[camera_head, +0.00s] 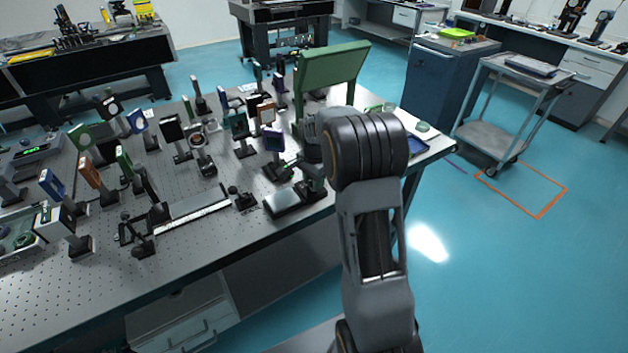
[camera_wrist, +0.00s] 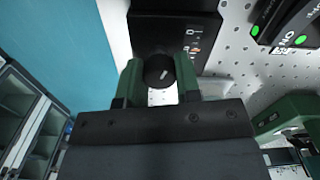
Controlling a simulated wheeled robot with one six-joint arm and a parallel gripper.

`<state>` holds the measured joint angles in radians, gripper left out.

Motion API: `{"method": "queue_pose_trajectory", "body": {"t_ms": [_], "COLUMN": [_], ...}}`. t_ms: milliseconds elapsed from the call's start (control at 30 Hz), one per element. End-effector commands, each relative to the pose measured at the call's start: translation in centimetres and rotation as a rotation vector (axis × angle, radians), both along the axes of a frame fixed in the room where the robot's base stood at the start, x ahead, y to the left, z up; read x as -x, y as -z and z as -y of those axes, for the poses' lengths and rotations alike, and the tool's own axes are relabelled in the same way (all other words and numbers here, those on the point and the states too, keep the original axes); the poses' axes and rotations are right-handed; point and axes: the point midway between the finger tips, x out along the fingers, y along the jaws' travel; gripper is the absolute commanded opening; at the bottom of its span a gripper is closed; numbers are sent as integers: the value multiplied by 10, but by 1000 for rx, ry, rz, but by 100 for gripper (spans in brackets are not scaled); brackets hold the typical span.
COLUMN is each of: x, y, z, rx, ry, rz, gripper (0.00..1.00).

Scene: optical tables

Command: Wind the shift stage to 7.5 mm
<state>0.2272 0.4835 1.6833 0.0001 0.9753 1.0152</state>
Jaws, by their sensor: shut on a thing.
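In the wrist view the two green fingers of my gripper (camera_wrist: 158,66) stand on either side of a round black knob (camera_wrist: 160,74) with a pale pointer mark. They are shut on the knob. The knob is on a black box (camera_wrist: 162,28) with small white and reddish markings, too small to read. In the head view a low dark box with a grey top (camera_head: 286,201) sits near the table's front edge, with my gripper (camera_head: 313,187) at its right end. A long rail with a pale scale strip (camera_head: 192,214) lies to its left; I cannot tell whether it is the shift stage.
Several posts with optics (camera_head: 203,160) crowd the perforated table (camera_head: 180,262) behind and left of the box. A green panel (camera_head: 333,77) stands behind my arm. In the wrist view, devices with green lights (camera_wrist: 300,40) lie at upper right. Open blue floor (camera_head: 480,260) lies at right.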

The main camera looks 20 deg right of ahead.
Motion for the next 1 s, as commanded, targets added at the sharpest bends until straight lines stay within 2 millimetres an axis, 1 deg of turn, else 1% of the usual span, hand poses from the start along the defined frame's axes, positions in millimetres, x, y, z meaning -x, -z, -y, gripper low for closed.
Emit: {"method": "queue_pose_trajectory", "body": {"t_ms": [300,833,867,1000], "x": [-1,-1,-1,0], "y": [-1,-1,-1,-1], "z": [0,0,0,0], "rx": [1,1,1,1], "ry": [98,115,115,115], "rz": [3,4,4,3], "gripper": [8,8,34,48]}}
